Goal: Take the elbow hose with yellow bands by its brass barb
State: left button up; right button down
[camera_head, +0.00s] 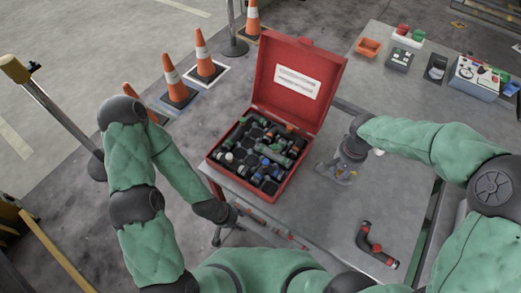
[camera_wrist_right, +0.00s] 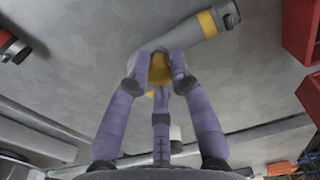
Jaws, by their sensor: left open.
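The grey elbow hose with yellow bands (camera_head: 335,178) lies on the grey table, right of the red case, partly hidden by my right gripper (camera_head: 341,164). In the right wrist view the hose (camera_wrist_right: 200,33) runs from upper right to the middle, with its brass barb (camera_wrist_right: 160,72) at the near end. There, the fingers of my right gripper (camera_wrist_right: 160,70) stand on either side of the barb, close to it. I cannot tell whether they press on it. My left gripper (camera_head: 234,216) is open and empty near the table's front left edge.
An open red case (camera_head: 302,75) with several dark fittings stands left of the hose. A black elbow hose with red bands (camera_head: 372,245) lies at the front right. Bins (camera_head: 369,47) and a box (camera_head: 475,80) stand at the back right. Orange cones (camera_head: 174,80) stand on the floor.

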jog(key=shift+r+p, duration=2.65)
jog(key=shift+r, duration=0.95)
jog(key=shift+f, duration=0.1)
